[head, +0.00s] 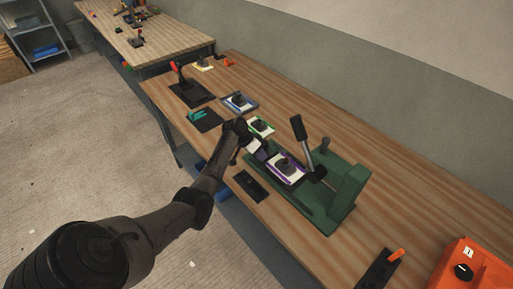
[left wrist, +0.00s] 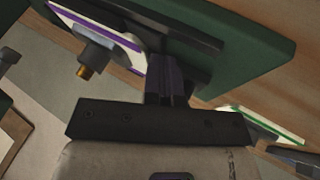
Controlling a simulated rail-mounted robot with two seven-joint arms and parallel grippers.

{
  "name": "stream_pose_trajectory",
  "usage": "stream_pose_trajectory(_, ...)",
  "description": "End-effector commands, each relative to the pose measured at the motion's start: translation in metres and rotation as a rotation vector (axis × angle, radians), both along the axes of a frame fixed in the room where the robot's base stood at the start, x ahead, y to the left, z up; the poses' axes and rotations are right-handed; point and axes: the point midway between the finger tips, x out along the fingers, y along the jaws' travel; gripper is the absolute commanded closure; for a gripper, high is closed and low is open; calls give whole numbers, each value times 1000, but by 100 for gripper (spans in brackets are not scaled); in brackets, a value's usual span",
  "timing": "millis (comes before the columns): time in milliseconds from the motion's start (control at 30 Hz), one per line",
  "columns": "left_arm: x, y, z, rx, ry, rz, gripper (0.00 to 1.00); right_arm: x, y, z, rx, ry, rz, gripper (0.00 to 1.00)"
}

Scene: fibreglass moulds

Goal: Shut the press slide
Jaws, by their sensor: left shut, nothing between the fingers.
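The green press (head: 346,190) stands on the wooden bench, with a black-knobbed lever (head: 298,128) leaning up from it. On its left part lies a purple-edged white plate (head: 298,179) with a grey mould piece (head: 284,165); the plate is clear of the upright green block at the right end. The plate also shows in the left wrist view (left wrist: 120,36), beside the green press base (left wrist: 262,42). My left gripper (head: 265,153) is shut and empty at the plate's far-left end; its fingers (left wrist: 167,78) are close to the plate. I cannot tell whether they touch it. My right gripper is not in view.
A green-edged plate (head: 261,127) and a blue-edged plate (head: 239,103) lie beyond my left gripper. A dark block (head: 251,186) lies near the front edge. An orange box (head: 474,271) stands at the lower right. The bench behind the press is mostly clear.

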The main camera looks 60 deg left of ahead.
Motion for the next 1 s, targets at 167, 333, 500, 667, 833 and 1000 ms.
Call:
stream_pose_trajectory(167,6,-43,9,-3,2,-5,100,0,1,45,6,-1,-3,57)
stream_pose_trajectory(333,12,-77,7,-3,1,-5,100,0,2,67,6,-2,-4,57)
stream_pose_trajectory(500,16,-103,4,-3,0,-4,100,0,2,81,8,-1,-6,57)
stream_pose_trajectory(667,19,-119,2,-2,0,-3,100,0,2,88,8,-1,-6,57)
stream_pose_trajectory(833,20,-125,1,-1,0,-2,100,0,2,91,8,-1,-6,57)
stream_pose_trajectory(1000,20,-127,0,0,0,-2,100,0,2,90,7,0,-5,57)
